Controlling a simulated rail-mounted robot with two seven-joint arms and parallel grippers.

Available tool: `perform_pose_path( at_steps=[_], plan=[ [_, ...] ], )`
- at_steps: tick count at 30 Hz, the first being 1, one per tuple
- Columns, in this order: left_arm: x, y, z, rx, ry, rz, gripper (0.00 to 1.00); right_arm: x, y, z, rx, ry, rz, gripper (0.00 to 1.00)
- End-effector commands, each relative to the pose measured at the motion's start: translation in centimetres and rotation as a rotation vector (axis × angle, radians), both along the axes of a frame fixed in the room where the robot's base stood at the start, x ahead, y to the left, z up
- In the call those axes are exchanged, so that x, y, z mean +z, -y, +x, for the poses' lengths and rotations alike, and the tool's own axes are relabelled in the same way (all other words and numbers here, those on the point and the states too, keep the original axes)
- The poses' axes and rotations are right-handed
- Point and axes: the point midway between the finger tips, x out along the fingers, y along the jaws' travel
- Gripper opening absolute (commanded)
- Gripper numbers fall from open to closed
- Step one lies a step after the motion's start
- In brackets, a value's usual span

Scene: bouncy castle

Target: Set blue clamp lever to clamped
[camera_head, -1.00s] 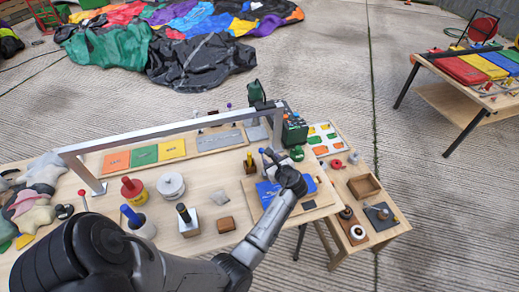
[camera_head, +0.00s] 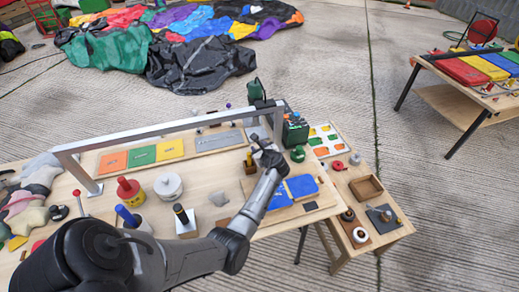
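My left gripper (camera_head: 258,143) is over the right part of the workbench, just behind a board with blue panels (camera_head: 301,186). Its fingers are small and dark here, and I cannot tell whether they are open or shut or touch anything. I cannot make out the blue clamp lever clearly; the gripper and wrist cover part of this area. A small block with a yellow top (camera_head: 249,161) stands just left of the gripper. My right gripper is not in view.
A metal bar frame (camera_head: 165,133) spans the bench behind my arm. A red-topped container (camera_head: 129,189), a white round pot (camera_head: 169,186) and a blue-handled item (camera_head: 126,216) stand left of my forearm. A side table with a wooden tray (camera_head: 366,188) is at right.

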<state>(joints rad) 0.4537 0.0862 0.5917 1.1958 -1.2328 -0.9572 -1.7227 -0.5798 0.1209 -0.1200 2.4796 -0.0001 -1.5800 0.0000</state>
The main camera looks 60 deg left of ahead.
Motion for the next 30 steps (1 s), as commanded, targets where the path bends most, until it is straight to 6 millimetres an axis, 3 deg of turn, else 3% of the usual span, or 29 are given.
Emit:
perform_pose_path(
  at_steps=[7, 18, 30],
  plan=[
    [0.03, -0.02, 0.01, 0.0, 0.0, 0.0, 0.36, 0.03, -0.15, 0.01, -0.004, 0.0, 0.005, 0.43],
    [0.01, 0.01, 0.01, 0.0, 0.0, 0.0, 0.01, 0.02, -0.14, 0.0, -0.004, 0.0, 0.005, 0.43],
    [0.2, 0.2, -0.06, -0.001, 0.004, 0.031, 0.0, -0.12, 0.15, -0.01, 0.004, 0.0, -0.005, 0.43]
  ],
)
